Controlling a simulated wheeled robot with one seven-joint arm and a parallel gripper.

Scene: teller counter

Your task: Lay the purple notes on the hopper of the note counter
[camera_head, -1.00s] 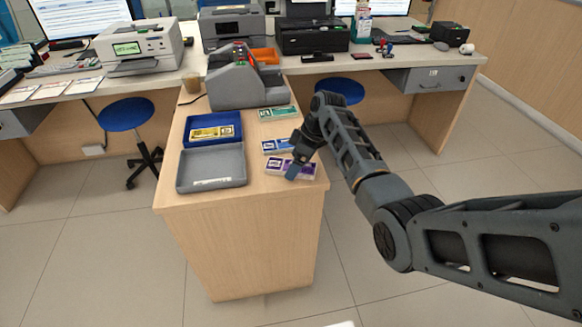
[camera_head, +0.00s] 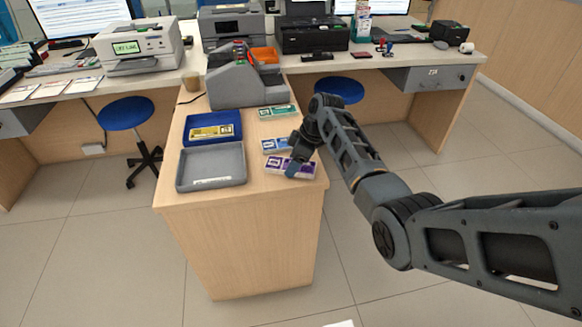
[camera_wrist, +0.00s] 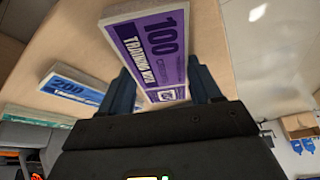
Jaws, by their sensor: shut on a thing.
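The purple notes (camera_head: 303,171) lie near the front right corner of the wooden counter. My gripper (camera_head: 290,170) is down at them in the head view. In the wrist view the purple notes (camera_wrist: 154,48), printed "100", are between the two fingers of my gripper (camera_wrist: 165,88), which is shut on them. I cannot tell whether they are lifted off the counter. The grey note counter (camera_head: 240,82) stands at the back of the same counter, with several coloured details on top. The part of the notes under the fingers is hidden.
Blue notes (camera_head: 272,146) lie just behind the purple ones; green notes (camera_head: 278,111) lie farther back. A grey tray (camera_head: 211,182) and a blue tray (camera_head: 212,140) with yellow notes stand at left. The counter (camera_head: 258,190) is bare between the grey tray and the notes.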

